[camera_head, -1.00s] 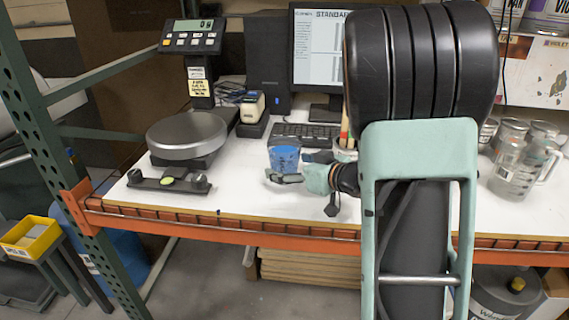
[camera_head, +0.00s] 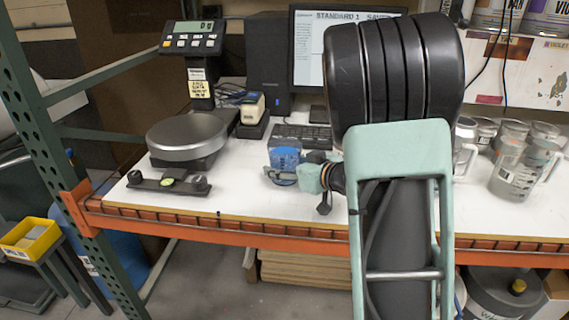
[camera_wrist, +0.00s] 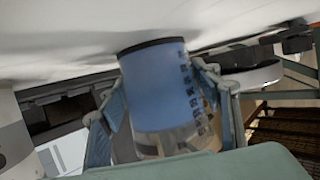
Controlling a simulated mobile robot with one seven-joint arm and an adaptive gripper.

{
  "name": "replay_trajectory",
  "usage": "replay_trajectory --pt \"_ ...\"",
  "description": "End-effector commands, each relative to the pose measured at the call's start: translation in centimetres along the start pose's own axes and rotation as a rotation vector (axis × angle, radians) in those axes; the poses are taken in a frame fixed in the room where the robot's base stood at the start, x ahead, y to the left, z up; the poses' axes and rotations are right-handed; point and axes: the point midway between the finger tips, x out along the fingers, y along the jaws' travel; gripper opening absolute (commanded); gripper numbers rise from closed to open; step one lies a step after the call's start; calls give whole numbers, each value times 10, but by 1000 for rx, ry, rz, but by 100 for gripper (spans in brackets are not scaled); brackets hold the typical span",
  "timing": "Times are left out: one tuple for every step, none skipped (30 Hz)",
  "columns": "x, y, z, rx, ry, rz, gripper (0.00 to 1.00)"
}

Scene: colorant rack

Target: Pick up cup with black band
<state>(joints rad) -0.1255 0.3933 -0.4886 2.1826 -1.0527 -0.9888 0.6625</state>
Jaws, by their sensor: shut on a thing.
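The cup with a black band (camera_wrist: 155,85) holds blue content and has dark markings on its side. The wrist view shows its black band at the end nearest the white surface, with a clear part at the other end. In the head view the cup (camera_head: 285,155) is at the middle of the bench, partly hidden by my gripper (camera_head: 283,176). In the wrist view my gripper (camera_wrist: 160,88) has one finger on each side of the cup and is shut on it. I cannot tell whether the cup touches the bench.
A round scale (camera_head: 187,137) stands left of the cup, with its display (camera_head: 192,38) behind. Clear jugs (camera_head: 518,172) stand at the right. The white bench (camera_head: 240,190) is bare between scale and cup.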

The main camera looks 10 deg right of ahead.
Motion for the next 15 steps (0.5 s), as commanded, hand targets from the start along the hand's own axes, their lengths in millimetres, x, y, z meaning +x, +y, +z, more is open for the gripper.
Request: replay_trajectory --pt "0 0 -1 -1 3 0 22" --pt "0 0 -1 -1 3 0 22" --pt "0 0 -1 -1 2 0 22" --pt "0 0 -1 -1 2 0 22" --pt "0 0 -1 -1 2 0 22" --pt "0 0 -1 -1 2 0 22" --pt "0 0 -2 -1 2 0 22" --pt "0 0 -2 -1 2 0 22" --pt "0 0 -2 -1 2 0 22" --pt "-1 0 -2 -1 2 0 22" --pt "-1 0 -3 -1 2 0 22" --pt "-1 0 -4 -1 2 0 22" --pt "-1 0 -5 -1 3 0 22" --pt "-2 0 -6 -1 3 0 22" --pt "-2 0 -7 -1 3 0 22"
